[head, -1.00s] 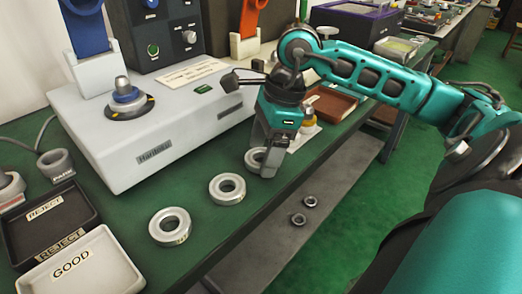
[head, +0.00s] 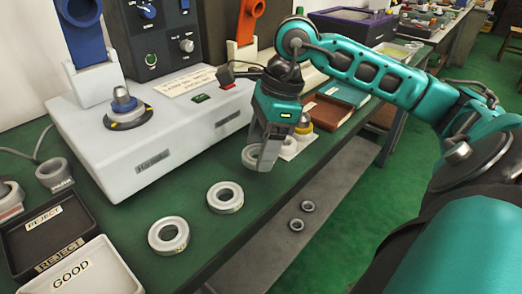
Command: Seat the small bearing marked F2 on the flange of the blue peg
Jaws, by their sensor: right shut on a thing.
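The blue peg (head: 123,101) stands upright on the white machine, a grey metal post with a blue flange above a black and yellow base disc. Nothing is around its post. My right gripper (head: 262,160) points down near the table's front edge, right of the peg, shut on a grey bearing ring (head: 249,155). The fingers partly cover this ring, and I cannot read its marking. Two more rings lie flat on the green table: a middle ring (head: 225,197) and a nearer ring (head: 168,235). Their markings are too small to read. My left gripper is out of view.
The white machine (head: 150,165) fills the table's back left, with orange and blue uprights behind. A black REJECT tray (head: 75,207) and a white GOOD tray (head: 115,270) stand at the near left. Two small rings (head: 302,214) lie on the lower shelf.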

